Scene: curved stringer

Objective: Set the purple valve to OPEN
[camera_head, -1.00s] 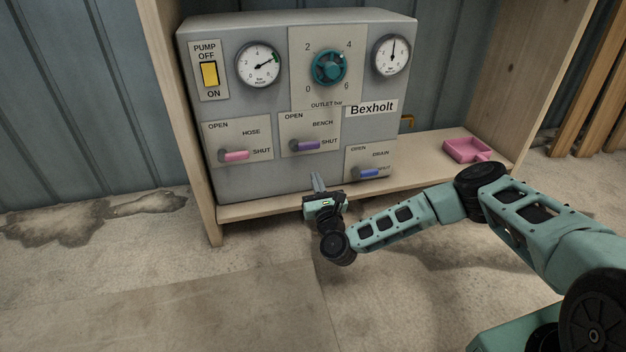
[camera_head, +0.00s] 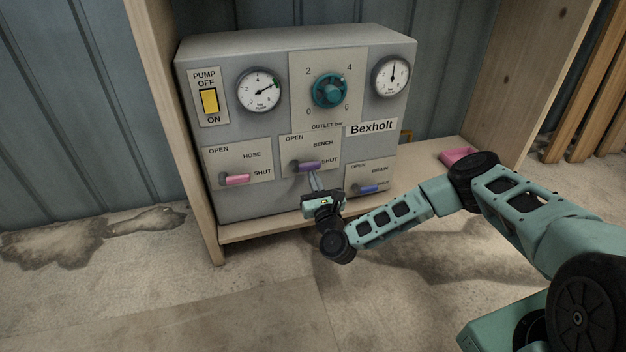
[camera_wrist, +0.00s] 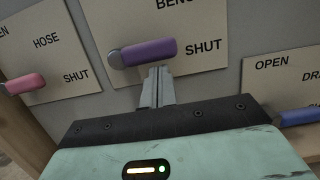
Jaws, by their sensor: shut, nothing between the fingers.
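The purple valve handle (camera_head: 307,167) is on the BENCH plate of the grey panel. It lies roughly level, with its free end pointing right at SHUT; OPEN is printed above and to the left of its pivot. It also shows in the wrist view (camera_wrist: 148,51). My gripper (camera_head: 314,181) is shut and empty, just below the handle. In the wrist view its closed fingertips (camera_wrist: 157,72) are right under the handle's right half; I cannot tell whether they touch it.
A pink HOSE handle (camera_head: 235,180) is to the left and a blue DRAIN handle (camera_head: 368,188) to the lower right, close to my gripper. A teal outlet knob (camera_head: 330,90) and yellow pump switch (camera_head: 209,101) are above. A pink tray (camera_head: 457,156) sits on the shelf at right.

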